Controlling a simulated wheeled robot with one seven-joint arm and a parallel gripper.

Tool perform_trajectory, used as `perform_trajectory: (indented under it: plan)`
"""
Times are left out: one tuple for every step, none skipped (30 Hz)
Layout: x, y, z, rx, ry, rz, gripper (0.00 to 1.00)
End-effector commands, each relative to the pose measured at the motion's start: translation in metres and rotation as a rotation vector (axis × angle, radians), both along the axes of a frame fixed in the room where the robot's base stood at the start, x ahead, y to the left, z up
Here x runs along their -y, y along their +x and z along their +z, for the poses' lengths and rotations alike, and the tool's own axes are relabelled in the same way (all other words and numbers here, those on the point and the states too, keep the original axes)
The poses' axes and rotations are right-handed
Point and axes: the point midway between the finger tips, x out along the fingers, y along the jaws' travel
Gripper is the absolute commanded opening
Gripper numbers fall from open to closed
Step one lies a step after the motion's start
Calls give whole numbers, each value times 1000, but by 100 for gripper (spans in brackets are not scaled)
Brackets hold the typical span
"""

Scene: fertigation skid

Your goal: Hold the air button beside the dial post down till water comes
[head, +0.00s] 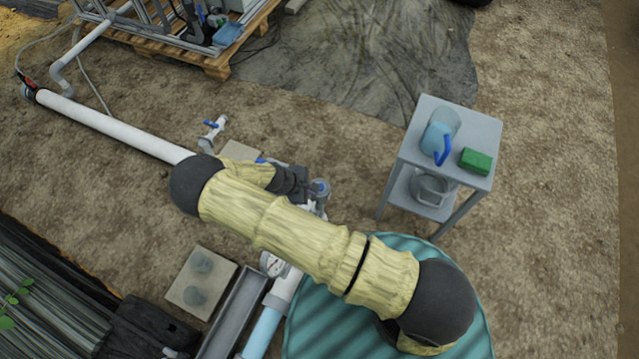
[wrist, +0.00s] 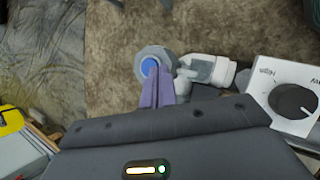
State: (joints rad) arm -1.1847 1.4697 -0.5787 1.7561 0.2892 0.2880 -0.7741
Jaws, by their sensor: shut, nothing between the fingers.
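The air button (wrist: 148,66) is a blue disc in a grey round housing, in the upper middle of the wrist view. A white fitting joins the housing on its right. The dial (wrist: 291,101) is a black knob on a white plate with lettering, at the right edge. My gripper (wrist: 157,72) has its purple fingers together, with nothing between them. The fingertips overlap the button's lower right edge. I cannot tell whether they touch it or press it down. In the head view my arm hides much of this spot, and a grey fitting with blue (head: 320,186) shows beside the gripper.
A grey side table (head: 480,126) at the right holds a blue-tinted jug (head: 438,133) and a green block (head: 475,161). A ribbed teal tank top (head: 305,330) lies under my arm. A white pipe (head: 120,128) runs left. No water flow is visible.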

Motion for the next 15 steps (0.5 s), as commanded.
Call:
perform_trajectory:
  plan:
    - [5,5,15,49,-26,23,0]
    - [7,9,23,76,-38,34,0]
    - [10,15,33,114,-49,47,0]
    - [11,18,40,138,-57,55,0]
    - [12,22,47,163,-64,65,0]
    - [13,26,55,191,-72,75,0]
    - [13,28,60,207,-76,80,0]
    - [13,30,64,222,-79,85,0]
    - [13,32,68,236,-82,90,0]
    - [13,33,70,244,-83,92,0]
    - [14,34,71,249,-83,93,0]
    - [14,35,72,252,-84,94,0]
    - [14,35,72,252,-84,93,0]
    - [14,35,71,252,-84,94,0]
    - [14,35,71,251,-83,94,0]
